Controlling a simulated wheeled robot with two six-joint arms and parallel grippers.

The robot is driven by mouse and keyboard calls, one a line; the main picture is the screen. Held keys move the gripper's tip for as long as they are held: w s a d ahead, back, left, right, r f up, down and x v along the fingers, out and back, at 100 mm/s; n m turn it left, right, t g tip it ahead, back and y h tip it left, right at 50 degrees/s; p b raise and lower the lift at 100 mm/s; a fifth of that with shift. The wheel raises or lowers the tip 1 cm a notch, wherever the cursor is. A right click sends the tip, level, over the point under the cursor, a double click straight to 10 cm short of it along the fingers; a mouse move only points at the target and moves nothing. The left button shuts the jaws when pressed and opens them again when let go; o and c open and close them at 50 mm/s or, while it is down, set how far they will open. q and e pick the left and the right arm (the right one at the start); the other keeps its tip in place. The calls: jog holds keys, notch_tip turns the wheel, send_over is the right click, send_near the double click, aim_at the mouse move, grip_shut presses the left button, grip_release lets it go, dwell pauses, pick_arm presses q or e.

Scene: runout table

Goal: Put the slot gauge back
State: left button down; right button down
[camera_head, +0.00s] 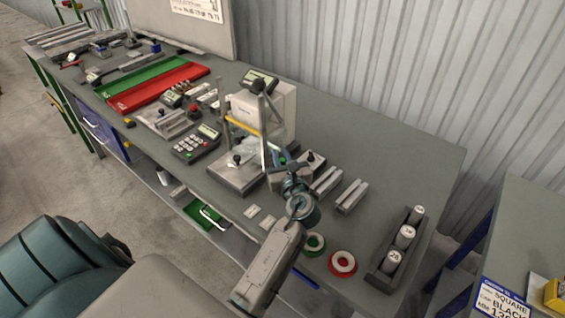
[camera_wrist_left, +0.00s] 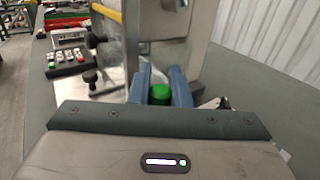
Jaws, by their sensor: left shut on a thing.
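My left gripper (camera_head: 283,166) reaches over the table at the foot of the measuring stand (camera_head: 236,172). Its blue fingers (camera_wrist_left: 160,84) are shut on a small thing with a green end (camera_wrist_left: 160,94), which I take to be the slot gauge. My right gripper is not in view.
A small box with a black knob (camera_head: 312,161) is close right of the gripper. Two grey blocks (camera_head: 350,196), a green ring (camera_head: 314,244), a red ring (camera_head: 343,263) and a dark rack of cylinders (camera_head: 375,279) lie nearer the right. The table's far right is clear.

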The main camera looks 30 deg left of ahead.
aim_at(283, 163)
pick_arm(q)
jog(key=f, duration=0.1)
jog(key=f+p, duration=0.1)
jog(key=f, duration=0.1)
jog(key=shift+w, duration=0.35)
jog(key=shift+f, duration=0.25)
jog(key=shift+f, duration=0.45)
jog(key=c, duration=1.3)
grip_release()
jog(key=shift+c, duration=0.2)
jog(key=shift+r, duration=0.15)
